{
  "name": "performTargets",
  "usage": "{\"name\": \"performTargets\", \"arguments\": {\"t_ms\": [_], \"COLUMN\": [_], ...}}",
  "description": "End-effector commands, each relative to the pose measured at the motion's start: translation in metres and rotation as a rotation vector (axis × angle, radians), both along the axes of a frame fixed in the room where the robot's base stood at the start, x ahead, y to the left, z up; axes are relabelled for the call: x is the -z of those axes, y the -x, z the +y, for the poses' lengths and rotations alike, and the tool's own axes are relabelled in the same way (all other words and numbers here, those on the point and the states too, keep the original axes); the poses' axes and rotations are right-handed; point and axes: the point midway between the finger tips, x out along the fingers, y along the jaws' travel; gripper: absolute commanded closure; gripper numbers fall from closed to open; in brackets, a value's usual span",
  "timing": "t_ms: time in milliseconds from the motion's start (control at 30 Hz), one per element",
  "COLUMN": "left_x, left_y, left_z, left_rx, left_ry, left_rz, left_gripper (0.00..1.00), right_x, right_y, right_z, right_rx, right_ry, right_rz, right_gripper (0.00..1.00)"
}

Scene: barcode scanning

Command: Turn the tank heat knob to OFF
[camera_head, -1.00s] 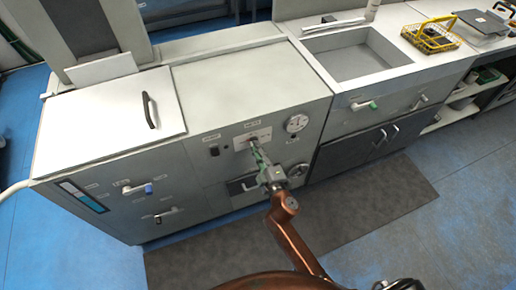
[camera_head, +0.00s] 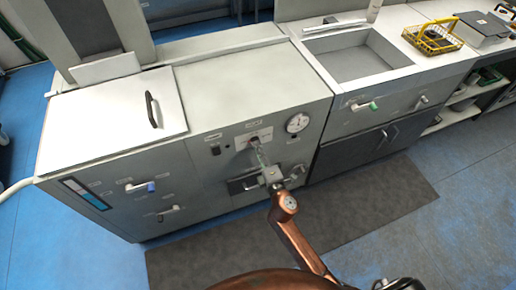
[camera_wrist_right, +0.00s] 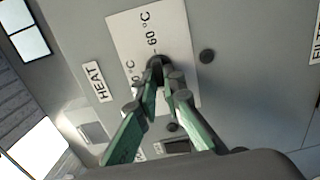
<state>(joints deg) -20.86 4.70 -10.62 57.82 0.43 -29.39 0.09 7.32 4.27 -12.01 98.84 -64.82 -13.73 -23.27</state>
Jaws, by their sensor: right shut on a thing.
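The black tank heat knob (camera_wrist_right: 155,66) sits on a white scale plate (camera_wrist_right: 122,38) marked 60 °C, beside a HEAT label (camera_wrist_right: 97,82). My right gripper (camera_wrist_right: 159,84) is shut on the knob, with its green-sided fingers on either side of it. The fingers hide part of the knob and plate, so I cannot read where the knob points. In the head view, the right gripper (camera_head: 256,148) reaches the plate on the grey machine front (camera_head: 215,178). My left gripper is not in view.
A round gauge (camera_head: 297,122) is right of the plate, and a black switch (camera_head: 215,149) is left of it. Lever handles (camera_head: 138,187) stick out at the left. A sink (camera_head: 358,55) and a yellow basket (camera_head: 432,40) stand to the right.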

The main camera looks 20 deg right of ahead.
Motion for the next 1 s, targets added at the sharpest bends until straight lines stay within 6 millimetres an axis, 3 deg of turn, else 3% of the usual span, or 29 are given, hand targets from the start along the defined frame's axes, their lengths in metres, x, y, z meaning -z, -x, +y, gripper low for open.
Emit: {"name": "performTargets", "arguments": {"t_ms": [200,233,467,767,1000], "left_x": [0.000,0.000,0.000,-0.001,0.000], "left_y": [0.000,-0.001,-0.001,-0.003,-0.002], "left_z": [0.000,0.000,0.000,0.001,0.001], "left_rx": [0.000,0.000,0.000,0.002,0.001], "left_ry": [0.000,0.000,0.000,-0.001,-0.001], "left_rz": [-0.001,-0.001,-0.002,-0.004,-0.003], "left_gripper": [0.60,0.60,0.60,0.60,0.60], "right_x": [0.000,0.000,0.000,0.001,0.002], "right_y": [0.000,0.000,0.000,0.002,0.034], "right_z": [0.001,0.001,0.000,0.000,-0.002], "right_rx": [-0.001,-0.001,-0.001,0.000,0.002], "right_ry": [0.002,0.002,0.001,0.000,-0.001], "right_rz": [0.000,0.000,0.000,0.001,0.003], "right_gripper": [1.00,0.89,0.74,0.74,0.74]}}
